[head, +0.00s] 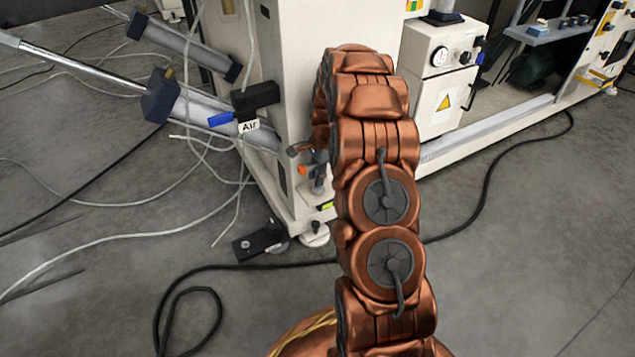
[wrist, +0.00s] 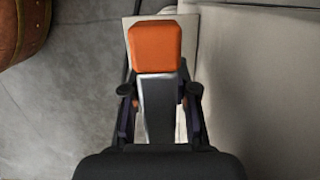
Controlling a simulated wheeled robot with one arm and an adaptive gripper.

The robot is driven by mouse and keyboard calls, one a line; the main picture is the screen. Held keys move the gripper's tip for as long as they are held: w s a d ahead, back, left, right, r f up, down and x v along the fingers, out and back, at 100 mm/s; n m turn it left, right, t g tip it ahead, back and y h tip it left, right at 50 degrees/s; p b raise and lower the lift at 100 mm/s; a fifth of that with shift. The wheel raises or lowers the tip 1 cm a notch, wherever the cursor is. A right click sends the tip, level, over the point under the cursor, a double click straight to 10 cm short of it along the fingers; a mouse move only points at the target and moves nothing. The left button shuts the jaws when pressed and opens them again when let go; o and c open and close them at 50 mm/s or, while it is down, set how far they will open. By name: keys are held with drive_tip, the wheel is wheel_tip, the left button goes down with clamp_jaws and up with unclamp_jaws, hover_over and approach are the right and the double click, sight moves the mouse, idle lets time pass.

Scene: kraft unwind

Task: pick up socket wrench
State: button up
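In the wrist view, an orange block (wrist: 154,46) sits at the far end of a dark grey bar (wrist: 157,105). The bar runs back between the fingers of my gripper (wrist: 160,92) toward the palm. I cannot tell for sure whether this is the socket wrench. The two fingers stand apart on either side of the bar, with a small gap visible at each side. In the head view, a small orange piece (head: 303,170) shows at the machine's lower corner, just left of my copper arm. My arm hides most of the gripper there.
A pale machine cabinet (head: 270,90) stands close by my gripper. Cylinders (head: 205,110) and loose white hoses lie to the left. A dark plate (head: 262,243) and a black cable (head: 250,267) lie on the floor. The grey floor at right is mostly clear.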

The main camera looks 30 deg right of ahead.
clamp_jaws()
